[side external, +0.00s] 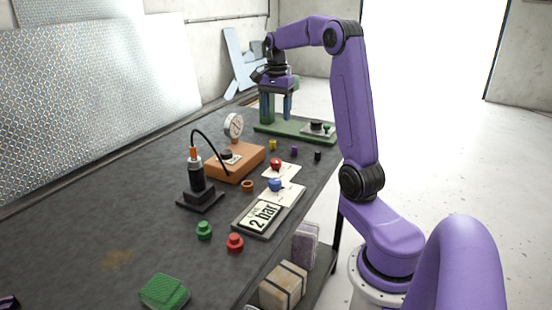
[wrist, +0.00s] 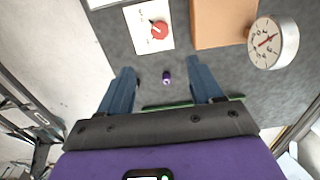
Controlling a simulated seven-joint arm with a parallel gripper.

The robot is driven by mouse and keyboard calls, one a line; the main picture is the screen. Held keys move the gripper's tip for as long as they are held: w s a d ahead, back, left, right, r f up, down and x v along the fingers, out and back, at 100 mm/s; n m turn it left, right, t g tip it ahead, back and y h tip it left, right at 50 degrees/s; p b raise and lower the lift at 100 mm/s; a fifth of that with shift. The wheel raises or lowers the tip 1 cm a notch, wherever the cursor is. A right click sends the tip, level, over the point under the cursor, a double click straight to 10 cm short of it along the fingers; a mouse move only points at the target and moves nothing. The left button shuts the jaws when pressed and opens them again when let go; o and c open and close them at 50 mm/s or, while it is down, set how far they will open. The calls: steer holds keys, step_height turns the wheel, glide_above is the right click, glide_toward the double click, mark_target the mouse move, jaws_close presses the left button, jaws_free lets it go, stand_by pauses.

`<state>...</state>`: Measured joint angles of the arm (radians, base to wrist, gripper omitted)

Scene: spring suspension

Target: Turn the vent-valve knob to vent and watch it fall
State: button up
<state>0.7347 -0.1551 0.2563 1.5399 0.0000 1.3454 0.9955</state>
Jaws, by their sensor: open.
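A red knob (side external: 276,164) sits on a pale plate (side external: 290,174) near the middle of the table; it also shows at the top of the wrist view (wrist: 159,29). A blue knob (side external: 275,185) sits close by on another pale panel. I cannot tell from the pictures which knob is the vent valve. A round dial gauge (side external: 234,126) stands by the orange box (side external: 236,163); the wrist view shows its face (wrist: 273,43). My gripper (side external: 276,112) is open and empty, pointing down above the green base at the table's far end, apart from the knobs.
A "2 bar" panel (side external: 264,215) lies in front of the blue knob. A black post (side external: 197,180) with an orange collar and hose stands left. Small coloured caps lie about, including a purple one (wrist: 166,76). The left table is mostly clear.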

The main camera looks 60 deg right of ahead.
mark_target(276, 161)
step_height(276, 161, down, 16)
steer(key=shift+f, duration=0.25)
stand_by(0.3)
steer(key=c, duration=1.1)
